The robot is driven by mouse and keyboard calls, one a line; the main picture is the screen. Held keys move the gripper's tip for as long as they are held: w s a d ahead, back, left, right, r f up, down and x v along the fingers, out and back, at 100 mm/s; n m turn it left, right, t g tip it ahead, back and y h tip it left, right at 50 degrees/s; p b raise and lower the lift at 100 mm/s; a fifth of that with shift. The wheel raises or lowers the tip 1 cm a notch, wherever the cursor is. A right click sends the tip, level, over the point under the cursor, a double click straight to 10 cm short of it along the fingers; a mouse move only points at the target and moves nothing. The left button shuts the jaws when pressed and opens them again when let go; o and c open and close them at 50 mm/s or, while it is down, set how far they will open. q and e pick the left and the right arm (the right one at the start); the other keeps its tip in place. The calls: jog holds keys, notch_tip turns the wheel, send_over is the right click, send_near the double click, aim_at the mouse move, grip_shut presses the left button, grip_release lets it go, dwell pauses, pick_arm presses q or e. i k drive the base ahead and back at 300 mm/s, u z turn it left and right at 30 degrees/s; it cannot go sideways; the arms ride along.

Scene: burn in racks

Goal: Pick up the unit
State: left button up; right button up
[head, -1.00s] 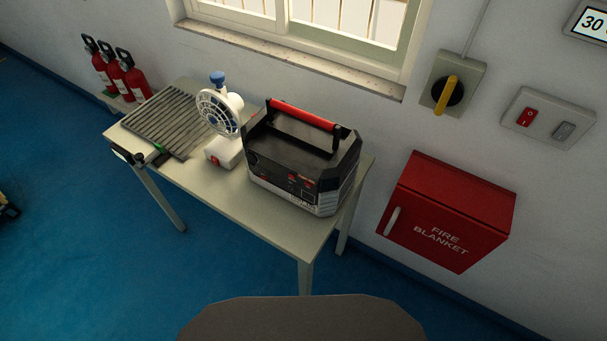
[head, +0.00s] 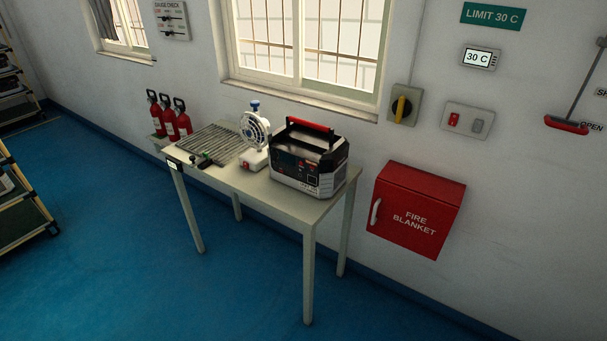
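The unit (head: 309,165), a black and grey box with a red-topped carry handle (head: 310,125), stands upright on the right end of a pale table (head: 282,202). Its front has small red and dark panel details. Neither of my grippers shows in the head view, and nothing is touching the unit.
A small white fan (head: 254,132) stands left of the unit, beside a slatted grey rack (head: 212,142). Red extinguishers (head: 168,118) and a red fire blanket box (head: 415,210) flank the table. A shelf rack (head: 22,208) is at far left. The blue floor (head: 130,260) in front is clear.

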aim_at(324, 171)
jog(key=u, duration=0.1)
jog(key=i, duration=0.8)
jog(key=z, duration=1.3)
jog(key=i, duration=0.65)
jog(key=z, duration=1.45)
jog(key=i, duration=0.95)
jog(key=u, duration=4.05)
jog(key=k, duration=0.4)
jog(key=z, duration=1.35)
